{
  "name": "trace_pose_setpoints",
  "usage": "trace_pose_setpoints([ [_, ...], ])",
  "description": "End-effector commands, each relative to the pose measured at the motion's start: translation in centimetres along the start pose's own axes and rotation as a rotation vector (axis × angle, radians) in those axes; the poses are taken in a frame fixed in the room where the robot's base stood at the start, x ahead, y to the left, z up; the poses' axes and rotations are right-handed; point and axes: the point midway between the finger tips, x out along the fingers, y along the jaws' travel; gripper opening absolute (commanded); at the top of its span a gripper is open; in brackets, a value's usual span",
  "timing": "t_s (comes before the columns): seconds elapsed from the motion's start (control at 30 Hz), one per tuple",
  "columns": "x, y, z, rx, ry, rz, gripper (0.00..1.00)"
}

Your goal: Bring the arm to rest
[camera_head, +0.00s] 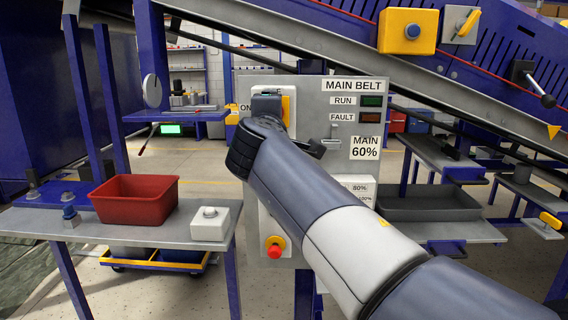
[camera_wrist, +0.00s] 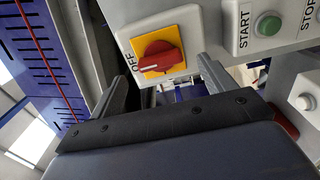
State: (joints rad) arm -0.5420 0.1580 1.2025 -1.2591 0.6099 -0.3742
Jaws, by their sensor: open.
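My arm (camera_head: 335,215) reaches from the lower right of the head view up to the grey control panel (camera_head: 346,97). My gripper (camera_wrist: 162,69) shows in the wrist view with its two dark fingers spread apart and nothing held between them. A red rotary knob (camera_wrist: 161,57) on a yellow plate marked OFF lies just beyond and between the fingertips. I cannot tell whether a finger touches it.
A green START button (camera_wrist: 268,24) sits close right of the knob. A red emergency button (camera_head: 275,249) is below my wrist. A table at left bears a red bin (camera_head: 135,199) and a grey button box (camera_head: 211,223). The sloping conveyor frame (camera_head: 300,42) crosses above.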

Motion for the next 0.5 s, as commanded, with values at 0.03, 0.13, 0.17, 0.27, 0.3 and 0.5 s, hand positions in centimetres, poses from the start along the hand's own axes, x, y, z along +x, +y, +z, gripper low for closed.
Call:
trace_pose_setpoints([
  [0.03,1.0,0.1,0.1,-0.001,-0.003,-0.001,0.78],
  [0.13,2.4,0.1,0.0,0.000,-0.001,-0.001,0.78],
  [0.17,2.8,0.1,0.0,-0.001,-0.002,-0.001,0.78],
  [0.27,3.7,0.1,0.0,0.000,-0.001,0.000,0.78],
  [0.3,4.0,0.1,0.0,0.000,0.000,0.000,0.78],
  [0.5,4.1,0.1,0.0,-0.020,0.001,0.000,0.78],
])
